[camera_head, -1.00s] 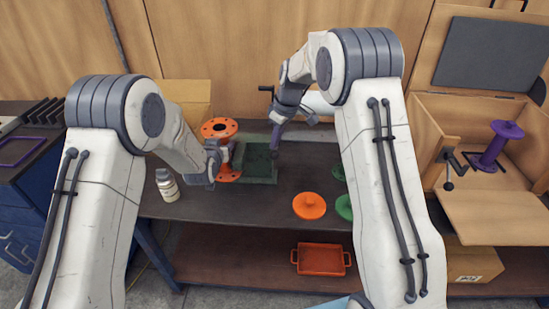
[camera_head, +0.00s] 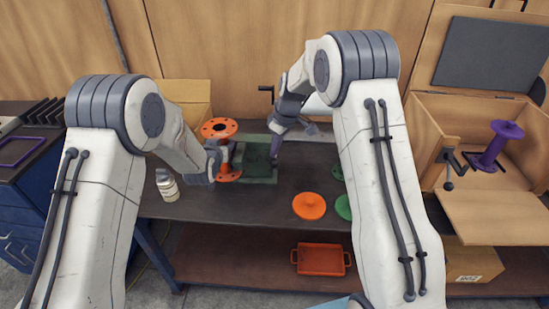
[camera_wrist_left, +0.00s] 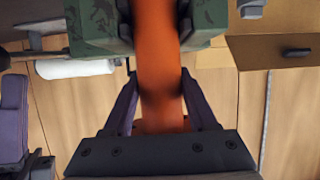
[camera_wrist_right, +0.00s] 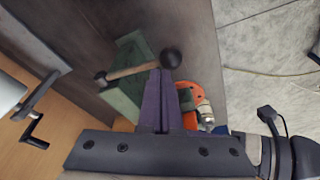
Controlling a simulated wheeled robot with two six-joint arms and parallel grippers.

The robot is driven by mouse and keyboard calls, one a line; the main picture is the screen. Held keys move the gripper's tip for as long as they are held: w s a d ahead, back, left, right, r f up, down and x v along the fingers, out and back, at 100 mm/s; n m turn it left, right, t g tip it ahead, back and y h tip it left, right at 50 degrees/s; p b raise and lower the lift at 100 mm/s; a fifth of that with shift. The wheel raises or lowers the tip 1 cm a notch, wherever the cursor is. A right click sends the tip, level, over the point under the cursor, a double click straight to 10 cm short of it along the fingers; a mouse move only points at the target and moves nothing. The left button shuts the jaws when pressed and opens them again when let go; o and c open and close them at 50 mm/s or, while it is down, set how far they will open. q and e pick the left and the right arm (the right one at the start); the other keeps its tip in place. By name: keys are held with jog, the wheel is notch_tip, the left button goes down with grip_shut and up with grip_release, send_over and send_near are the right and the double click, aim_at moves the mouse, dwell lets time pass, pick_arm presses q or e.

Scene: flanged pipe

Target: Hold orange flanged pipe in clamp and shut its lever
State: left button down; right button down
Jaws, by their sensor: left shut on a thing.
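The orange flanged pipe (camera_head: 219,129) stands upright at the left side of the green clamp (camera_head: 262,172). My left gripper (camera_wrist_left: 158,90) is shut on the pipe's shaft (camera_wrist_left: 158,60). In the left wrist view the clamp's green jaws (camera_wrist_left: 92,22) with dark pads flank the shaft, close to it; whether they press on it I cannot tell. My right gripper (camera_wrist_right: 163,78) has its purple fingers together beside the lever (camera_wrist_right: 130,71), a wooden bar with a black ball end (camera_wrist_right: 170,58). The fingertips are at or very near the bar; contact is unclear.
A white-labelled bottle (camera_head: 167,186) stands left of the pipe. An orange flanged disc (camera_head: 309,206) and green parts (camera_head: 344,207) lie right of the clamp. A wooden box (camera_head: 490,217) with a purple spool (camera_head: 498,144) is at the right. An orange tray (camera_head: 321,259) is on the lower shelf.

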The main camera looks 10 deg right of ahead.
pick_arm(q)
jog(key=shift+d+r, duration=0.1)
jog(key=shift+d, duration=0.25)
pick_arm(e)
jog(key=shift+s+f, duration=0.1)
jog(key=shift+f, duration=0.15)
jog(key=shift+r, duration=0.1)
jog(key=shift+w+a+v, duration=0.15)
jog(key=shift+v, duration=0.8)
jog(key=shift+w+a+v, duration=0.15)
jog(key=shift+w+v, duration=0.05)
jog(key=shift+v, duration=0.8)
jog(key=shift+w+a+v, duration=0.15)
jog(key=shift+v, duration=0.8)
jog(key=shift+r, duration=0.15)
